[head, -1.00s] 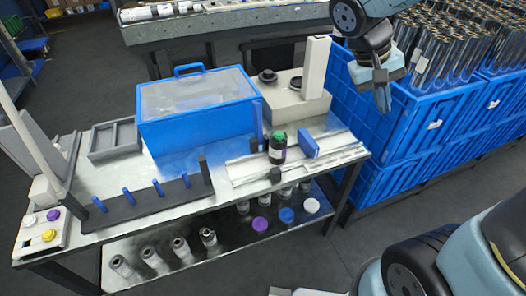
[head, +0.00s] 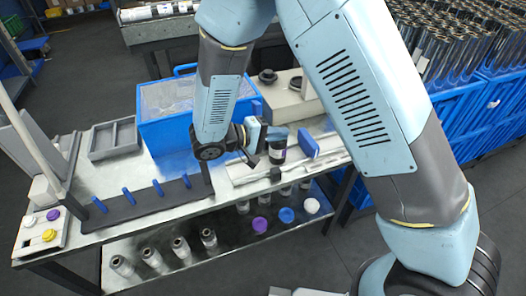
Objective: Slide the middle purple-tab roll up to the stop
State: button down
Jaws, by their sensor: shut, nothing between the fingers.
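My gripper (head: 252,158) is shut and empty, close to the left of the roll. Whether it touches the roll is unclear.
A small black block (head: 275,174) sits at the rails' front edge. A blue clear-lidded box (head: 165,125) is behind my arm. A dark strip with blue pegs (head: 128,194) lies left. Several rolls (head: 181,247) stand on the lower shelf. Blue crates (head: 465,135) flank the right.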

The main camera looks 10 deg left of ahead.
aim_at(276, 149)
jog(key=s+a+f+n+t+y, duration=0.1)
jog(key=a+f+t, duration=0.1)
jog(key=a+f, duration=0.1)
jog(key=s+a+f+n+t+y, duration=0.1)
jog(key=s+a+f+t, duration=0.1)
jog(key=a+f, duration=0.1)
jog(key=s+a+f+n+t+y, duration=0.1)
jog(key=s+a+f+t, duration=0.1)
jog(key=a+f, duration=0.2)
jog(key=shift+s+f+n+t, duration=0.15)
jog(key=shift+f+n+t, duration=0.1)
jog(key=shift+n+t, duration=0.15)
jog(key=shift+a+f, duration=0.25)
jog(key=shift+f, duration=0.05)
jog(key=x, duration=0.9)
jog(key=shift+w+d, duration=0.15)
jog(key=shift+w, duration=0.15)
jog(key=d, duration=0.2)
jog(key=w+d, duration=0.1)
jog(key=d, duration=0.1)
jog(key=shift+s+a, duration=0.1)
